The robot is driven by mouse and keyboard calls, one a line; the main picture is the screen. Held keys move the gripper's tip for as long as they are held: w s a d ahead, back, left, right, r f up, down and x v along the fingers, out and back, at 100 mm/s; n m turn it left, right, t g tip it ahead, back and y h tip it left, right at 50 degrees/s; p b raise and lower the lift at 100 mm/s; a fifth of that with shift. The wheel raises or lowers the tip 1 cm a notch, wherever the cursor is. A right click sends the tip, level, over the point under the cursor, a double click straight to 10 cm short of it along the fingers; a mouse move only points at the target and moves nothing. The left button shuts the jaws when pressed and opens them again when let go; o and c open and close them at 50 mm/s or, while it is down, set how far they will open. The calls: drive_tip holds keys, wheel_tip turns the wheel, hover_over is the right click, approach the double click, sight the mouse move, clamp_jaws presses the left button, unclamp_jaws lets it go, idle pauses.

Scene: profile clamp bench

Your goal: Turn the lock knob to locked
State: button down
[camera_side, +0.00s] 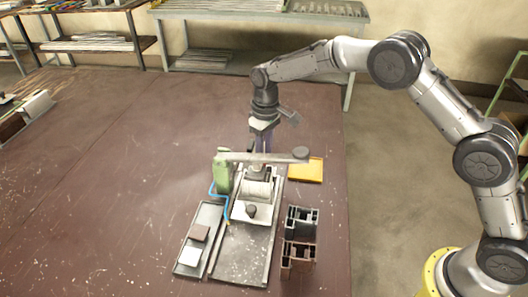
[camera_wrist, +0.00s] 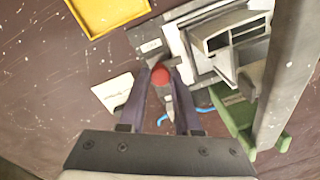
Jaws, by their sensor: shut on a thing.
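In the side view my gripper (camera_side: 261,148) points down behind the grey clamp arm (camera_side: 265,157), which hides the fingertips and the knob. I cannot read the knob's lock position from these frames.
The clamp arm reaches right from a green post (camera_side: 223,172) and ends in a dark round knob. A grey profile (camera_wrist: 228,35) sits in the fixture. A yellow tray (camera_side: 306,170), dark profile pieces (camera_side: 298,258) and a narrow tray (camera_side: 188,269) stand around. The table's left is mostly clear.

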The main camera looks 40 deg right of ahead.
idle(0.3)
drive_tip(key=c, duration=0.6)
unclamp_jaws()
wheel_tip(320, 180, up, 14)
drive_tip(key=shift+d, duration=0.3)
drive_tip(key=shift+w+d, duration=0.1)
